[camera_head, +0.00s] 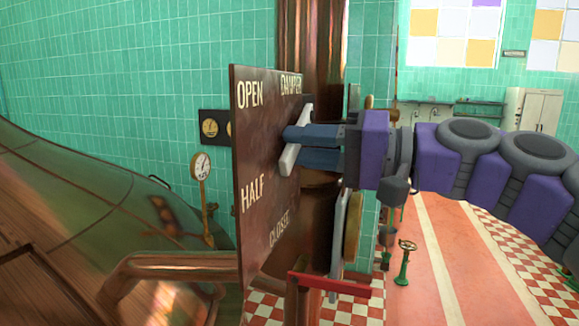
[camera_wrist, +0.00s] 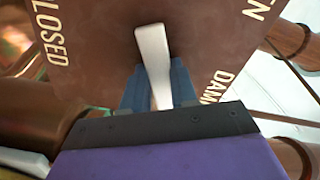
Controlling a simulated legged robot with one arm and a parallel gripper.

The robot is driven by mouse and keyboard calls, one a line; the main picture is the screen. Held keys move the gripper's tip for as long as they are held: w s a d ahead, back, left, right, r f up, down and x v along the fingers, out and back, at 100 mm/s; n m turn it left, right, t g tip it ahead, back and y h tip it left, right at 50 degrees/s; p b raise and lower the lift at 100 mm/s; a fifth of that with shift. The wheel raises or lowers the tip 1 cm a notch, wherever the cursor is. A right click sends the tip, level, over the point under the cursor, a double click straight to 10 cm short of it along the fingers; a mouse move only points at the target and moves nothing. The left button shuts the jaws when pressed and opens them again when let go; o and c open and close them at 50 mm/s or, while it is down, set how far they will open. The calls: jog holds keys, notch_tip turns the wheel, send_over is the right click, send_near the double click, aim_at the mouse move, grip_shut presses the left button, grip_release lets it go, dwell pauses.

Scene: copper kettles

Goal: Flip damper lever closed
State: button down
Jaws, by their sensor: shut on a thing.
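The damper plate (camera_head: 262,150) is a brown upright board lettered OPEN, HALF and CLOSED, with DAMPER at its top. The pale damper lever (camera_head: 290,158) stands at the plate's right side, tilted, its upper end leaning right. My gripper (camera_head: 292,146) reaches in from the right with its blue fingers at the lever, shut on it. In the wrist view the white lever (camera_wrist: 154,60) runs down between the blue fingers (camera_wrist: 158,88), in front of the plate (camera_wrist: 100,45). The lever's lower part is hidden by my gripper there.
A copper pipe (camera_head: 180,266) runs below. A red bar (camera_head: 330,284) lies under my arm. Open floor (camera_head: 440,240) lies to the right, with a green valve stand (camera_head: 405,262).

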jog(key=shift+w+d+f+n+b, duration=0.25)
jog(key=shift+w+f+n+b, duration=0.3)
jog(key=shift+n+b, duration=0.65)
jog(key=shift+w+d+f+n+b, duration=0.2)
jog(key=shift+w+f+n+b, duration=0.35)
jog(key=shift+n+b, duration=0.7)
jog(key=shift+w+d+f+n+b, duration=0.35)
jog(key=shift+f+n+b, duration=0.45)
jog(key=shift+b, duration=0.7)
jog(key=shift+a+r, duration=0.1)
jog(key=c, duration=1.4)
grip_release()
jog(key=o, duration=0.5)
jog(key=shift+w+d+r, duration=0.1)
jog(key=shift+d, duration=0.7)
